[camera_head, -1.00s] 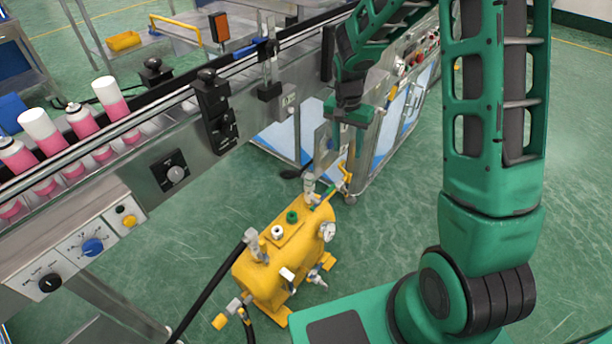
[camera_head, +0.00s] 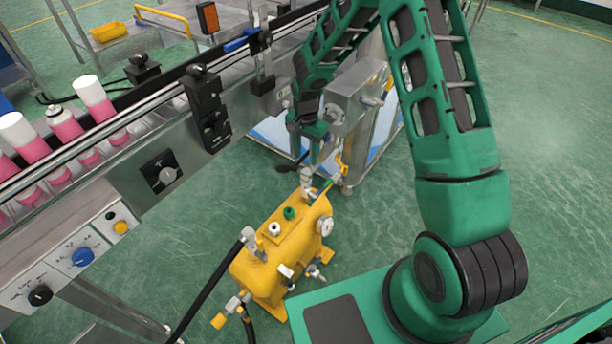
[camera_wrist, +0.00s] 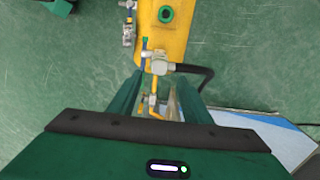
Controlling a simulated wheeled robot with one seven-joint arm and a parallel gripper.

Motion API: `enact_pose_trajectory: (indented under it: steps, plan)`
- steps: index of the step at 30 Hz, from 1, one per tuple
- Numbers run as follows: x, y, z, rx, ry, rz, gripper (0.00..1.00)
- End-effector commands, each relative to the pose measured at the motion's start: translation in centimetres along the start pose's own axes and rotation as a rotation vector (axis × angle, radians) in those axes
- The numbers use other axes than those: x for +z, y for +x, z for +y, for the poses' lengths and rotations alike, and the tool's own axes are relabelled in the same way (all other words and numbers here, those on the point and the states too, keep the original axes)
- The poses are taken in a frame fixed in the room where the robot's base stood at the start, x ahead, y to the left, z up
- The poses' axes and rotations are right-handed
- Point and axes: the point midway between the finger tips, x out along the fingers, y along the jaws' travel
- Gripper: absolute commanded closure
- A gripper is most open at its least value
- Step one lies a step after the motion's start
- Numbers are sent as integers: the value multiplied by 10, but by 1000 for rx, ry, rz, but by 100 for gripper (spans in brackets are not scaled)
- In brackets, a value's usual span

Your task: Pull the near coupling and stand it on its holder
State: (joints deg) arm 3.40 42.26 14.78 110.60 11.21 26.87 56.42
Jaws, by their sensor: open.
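A yellow tank (camera_head: 265,275) stands on the floor with hose couplings on its top. One metal coupling (camera_head: 306,181) with a black hose is at the tank's back end, and another (camera_head: 250,243) with a thick black hose is at its left end. I cannot tell which one counts as near. A green ring (camera_head: 289,212) and a white ring (camera_head: 274,229), possibly holders, sit on the top plate between them. My gripper (camera_head: 316,153) is open, pointing down above the back coupling. In the wrist view, this coupling (camera_wrist: 159,65) appears just beyond the gap between the fingers; no contact shows.
A conveyor (camera_head: 120,170) with pink-and-white cans (camera_head: 62,125) runs along the left. A steel cabinet (camera_head: 352,105) stands behind my gripper. A gauge (camera_head: 326,225) and a yellow-handled valve (camera_head: 341,166) are close to the back coupling.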

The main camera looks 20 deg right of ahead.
Motion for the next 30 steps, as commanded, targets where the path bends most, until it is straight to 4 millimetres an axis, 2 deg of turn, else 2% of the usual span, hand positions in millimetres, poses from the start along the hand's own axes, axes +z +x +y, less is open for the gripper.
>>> enact_pose_trajectory:
  steps: [18, 24, 30]
  plan:
    - [2, 70, 0, 2, -2, -2, 55]
    - [1, 83, 0, 1, -2, 0, 55]
    - [1, 87, 0, 1, -2, 0, 55]
